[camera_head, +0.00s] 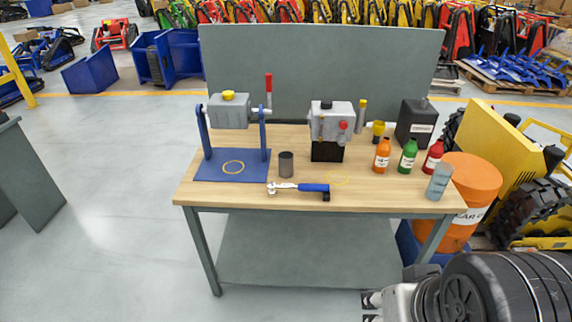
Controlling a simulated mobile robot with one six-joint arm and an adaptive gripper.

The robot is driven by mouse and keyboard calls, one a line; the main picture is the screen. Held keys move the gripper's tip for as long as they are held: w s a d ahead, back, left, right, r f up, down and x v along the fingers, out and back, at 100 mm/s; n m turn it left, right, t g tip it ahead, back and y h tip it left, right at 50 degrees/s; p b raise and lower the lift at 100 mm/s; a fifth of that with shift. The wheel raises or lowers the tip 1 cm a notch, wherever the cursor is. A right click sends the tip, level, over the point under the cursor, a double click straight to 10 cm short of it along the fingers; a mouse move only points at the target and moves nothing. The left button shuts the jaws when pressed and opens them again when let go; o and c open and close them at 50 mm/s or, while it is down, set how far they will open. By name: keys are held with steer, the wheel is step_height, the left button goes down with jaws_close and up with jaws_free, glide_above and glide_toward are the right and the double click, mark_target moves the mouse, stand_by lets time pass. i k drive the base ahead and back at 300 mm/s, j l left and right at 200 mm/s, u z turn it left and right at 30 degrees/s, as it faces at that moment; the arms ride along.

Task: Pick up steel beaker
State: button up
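A dark grey cylinder (286,164), which looks like the steel beaker, stands upright on the wooden table (225,197) near its middle, just right of the blue base plate. A lighter blue-grey cylindrical container (438,182) stands at the table's front right corner; I cannot tell its material. My gripper (370,308) shows at the bottom edge, right of centre, in front of and below the tabletop. Its two fingers point left and are apart, with nothing seen between them. It is well away from both cylinders.
A blue-handled tool (303,188) lies in front of the dark cylinder. A blue stand (205,135) is left of it, and a grey machine (331,122) is right. Orange (382,157), green (408,157) and red (433,158) bottles stand farther right. A grey panel (320,70) rises behind.

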mark_target(285, 157)
steer(key=i+j+z, duration=0.3)
steer(key=i+j, duration=0.15)
steer(key=i+j+z, duration=0.2)
steer(key=j, duration=0.2)
steer(key=i+j+z, duration=0.15)
steer(key=j, duration=0.15)
steer(key=i+j+z, duration=0.15)
steer(key=j, duration=0.2)
steer(key=i+j+z, duration=0.15)
steer(key=j, duration=0.25)
steer(key=i+j+z, duration=0.2)
steer(key=j, duration=0.15)
steer(key=k, duration=0.05)
